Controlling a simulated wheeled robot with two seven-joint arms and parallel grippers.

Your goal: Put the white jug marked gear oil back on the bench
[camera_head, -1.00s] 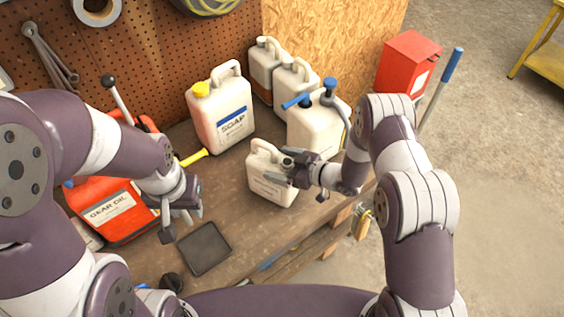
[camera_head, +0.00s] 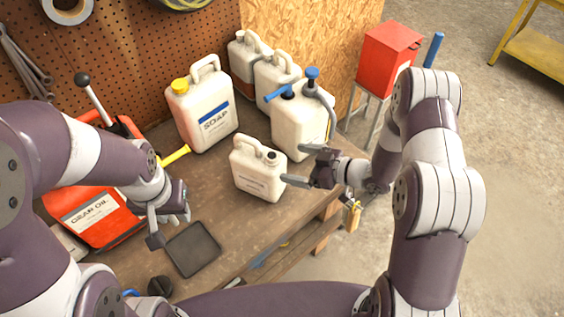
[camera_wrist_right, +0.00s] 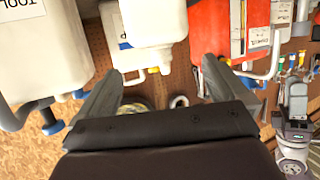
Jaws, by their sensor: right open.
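A small white jug (camera_head: 262,184) stands upright on the wooden bench (camera_head: 215,180); its label is too small to read. My right gripper (camera_head: 296,165) is open just right of the jug, with its fingers pointing towards it and nothing held. In the right wrist view the jug (camera_wrist_right: 152,22) shows beyond and between the open fingers (camera_wrist_right: 160,90). My left gripper (camera_head: 170,228) has its fingers apart and empty over the bench's front left, by a dark square tray. A red container (camera_head: 95,215) behind my left arm carries a readable GEAR OIL label.
A larger white SOAP jug (camera_head: 203,118) with a yellow cap stands behind the small jug. A white container with a blue pump (camera_head: 300,125) stands behind my right gripper, with more white jugs beyond. The dark tray (camera_head: 193,250) lies near the front edge.

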